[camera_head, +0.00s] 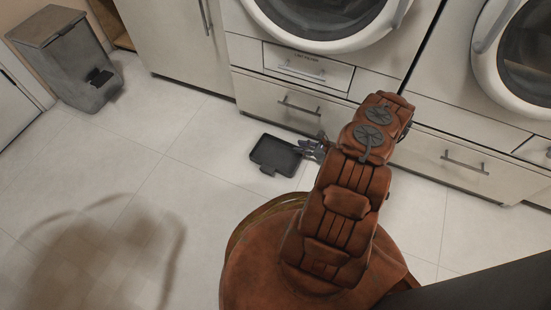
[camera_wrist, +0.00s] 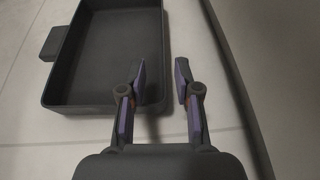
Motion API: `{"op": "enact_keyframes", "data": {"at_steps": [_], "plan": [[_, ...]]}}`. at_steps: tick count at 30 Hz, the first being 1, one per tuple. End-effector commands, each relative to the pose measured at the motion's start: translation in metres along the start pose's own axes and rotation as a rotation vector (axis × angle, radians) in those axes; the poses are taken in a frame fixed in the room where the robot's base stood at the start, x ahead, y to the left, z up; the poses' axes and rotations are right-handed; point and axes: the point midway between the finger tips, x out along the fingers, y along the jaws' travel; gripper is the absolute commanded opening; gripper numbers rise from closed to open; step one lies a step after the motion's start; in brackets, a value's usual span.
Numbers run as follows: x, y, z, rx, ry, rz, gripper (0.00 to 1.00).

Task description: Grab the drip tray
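The drip tray (camera_head: 276,153) is a dark grey shallow rectangular tray with a tab on one side. It lies on the tiled floor in front of the washer drawers. In the wrist view the drip tray (camera_wrist: 66,99) fills the upper left, its open side up and its tab at the left. My gripper (camera_head: 304,148) reaches to the tray's right side in the head view. In the wrist view my gripper (camera_wrist: 161,75) is open. Its left finger overlaps the tray's right wall and its right finger is over bare floor right of it. I cannot tell whether either finger touches the wall.
Washers with drawers (camera_head: 290,104) line the back, close to my gripper. A grey pedal bin (camera_head: 65,60) stands at the upper left. The tiled floor (camera_head: 165,185) left of the tray is clear. A dark surface (camera_head: 490,285) cuts across the lower right corner.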

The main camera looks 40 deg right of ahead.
Motion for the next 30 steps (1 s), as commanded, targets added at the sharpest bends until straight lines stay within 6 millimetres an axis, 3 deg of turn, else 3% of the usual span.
{"op": "enact_keyframes", "data": {"at_steps": [12, 23, 30], "plan": [[0.043, -0.004, 0.001, 0.0, -0.001, 0.004, 0.32], [0.05, -0.005, 0.003, 0.0, -0.001, 0.002, 0.32], [0.05, -0.005, 0.003, 0.0, -0.001, 0.002, 0.1]]}}
